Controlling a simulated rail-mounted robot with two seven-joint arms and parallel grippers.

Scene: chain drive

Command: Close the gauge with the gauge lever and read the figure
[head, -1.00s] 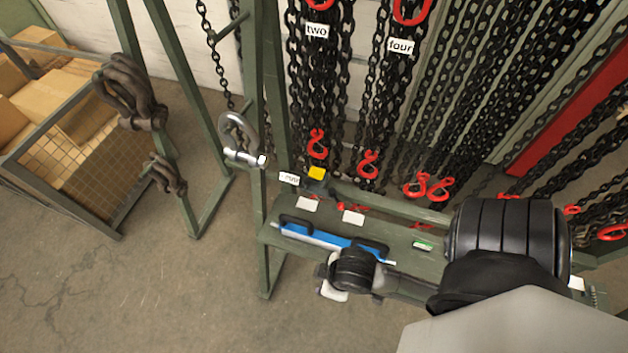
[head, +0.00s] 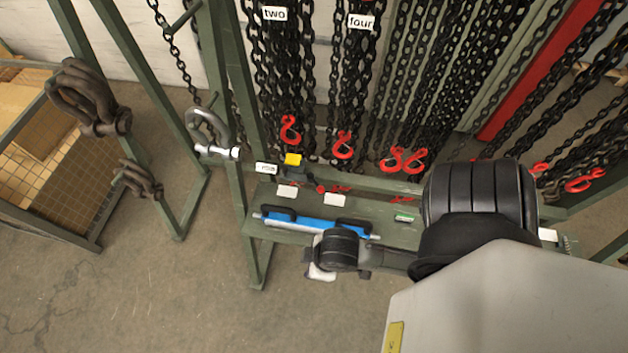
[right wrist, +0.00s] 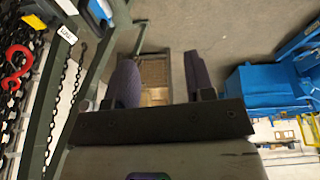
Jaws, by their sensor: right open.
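A blue bar (head: 312,225) with black handles lies on the green shelf of the chain rack in the head view. I cannot tell if it is the gauge. A small yellow-topped dark piece (head: 292,160) stands at the shelf's back left; I cannot tell if it is the gauge lever. No figure is readable. My right gripper (head: 320,272) is at the shelf's front edge, just in front of the blue bar; my arm hides part of the shelf. In the right wrist view my right gripper (right wrist: 162,82) is open with nothing between its fingers. My left gripper is out of view.
Black chains with red hooks (head: 343,145) hang behind the shelf (head: 262,190). Shackles (head: 90,100) hang from the frame at left, beside a mesh crate (head: 50,190). The front floor is clear.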

